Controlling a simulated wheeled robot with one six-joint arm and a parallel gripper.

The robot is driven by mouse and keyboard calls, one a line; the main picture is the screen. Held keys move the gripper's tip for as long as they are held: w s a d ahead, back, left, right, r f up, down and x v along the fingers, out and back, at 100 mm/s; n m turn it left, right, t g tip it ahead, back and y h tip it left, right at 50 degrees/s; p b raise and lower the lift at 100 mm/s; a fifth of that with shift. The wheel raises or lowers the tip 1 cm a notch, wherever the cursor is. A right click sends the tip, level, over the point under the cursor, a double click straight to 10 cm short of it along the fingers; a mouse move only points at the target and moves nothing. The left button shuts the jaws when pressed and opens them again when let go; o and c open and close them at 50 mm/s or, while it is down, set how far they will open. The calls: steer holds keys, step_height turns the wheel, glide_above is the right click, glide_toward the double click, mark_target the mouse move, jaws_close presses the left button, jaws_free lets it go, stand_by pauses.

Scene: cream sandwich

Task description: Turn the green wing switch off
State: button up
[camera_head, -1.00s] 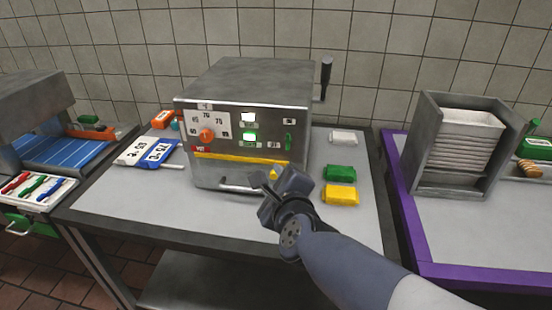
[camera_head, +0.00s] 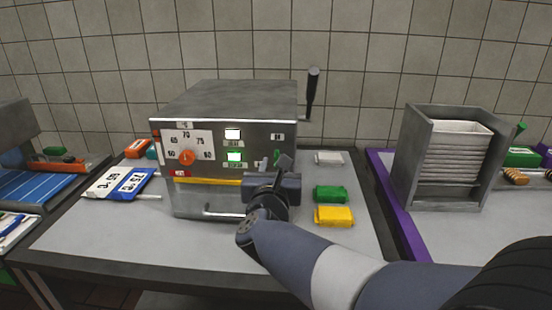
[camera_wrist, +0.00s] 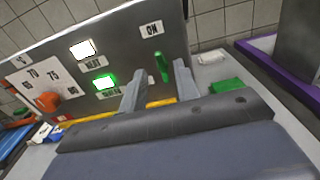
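The green wing switch (camera_wrist: 161,67) stands out from the metal front panel of the machine, below an "ON" label (camera_wrist: 152,30). Its wing is close to upright. My gripper (camera_wrist: 161,72) is open and empty, pointing at the panel. In the wrist view the switch appears between the two fingertips; I cannot tell how much gap is left in depth. Two lit indicators, a white one (camera_wrist: 83,49) and a green one (camera_wrist: 105,82), are left of the switch.
The machine (camera_head: 225,100) also carries an orange dial (camera_head: 186,157), a front handle (camera_head: 225,213) and a black lever (camera_head: 312,92). Green (camera_head: 330,194), yellow (camera_head: 333,216) and white (camera_head: 329,158) blocks lie right of it. A metal rack (camera_head: 455,155) stands farther right.

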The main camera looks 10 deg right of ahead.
mark_target(277, 157)
steer(key=shift+x, duration=1.95)
jaws_close()
